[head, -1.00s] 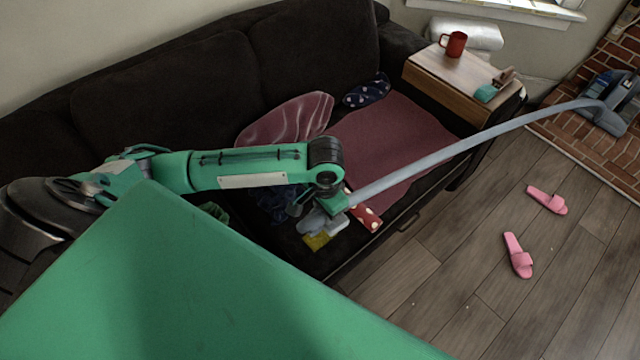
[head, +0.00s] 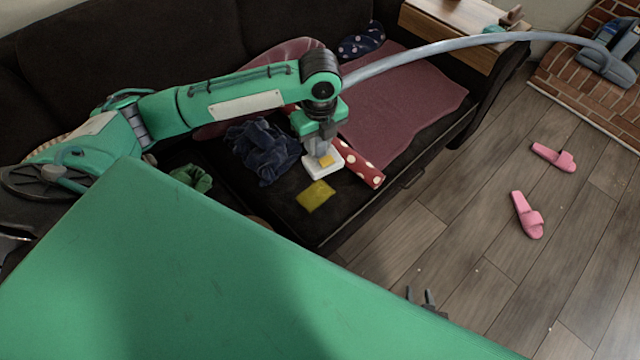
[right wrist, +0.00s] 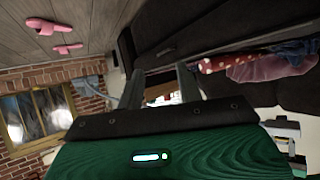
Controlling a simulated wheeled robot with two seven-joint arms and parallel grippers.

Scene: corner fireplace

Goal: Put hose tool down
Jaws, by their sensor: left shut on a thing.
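My left gripper (head: 321,138) points down over the front of the dark sofa (head: 300,225), shut on the hose tool (head: 313,166). The tool's pale head shows just below the fingers, close above or on the seat; I cannot tell if it touches. The grey hose (head: 450,46) arcs from behind my left wrist to the blue-grey vacuum (head: 606,62) on the brick hearth. My right gripper (head: 419,294) shows only its fingertips beyond my green body. In the right wrist view, its fingers (right wrist: 160,78) stand apart with nothing between them.
A yellow cloth (head: 316,196), a dark blue cloth (head: 262,150) and a red polka-dot item (head: 359,164) lie around the tool. A maroon blanket (head: 410,105) covers the seat's right part. Pink slippers (head: 527,215) lie on the otherwise clear wooden floor.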

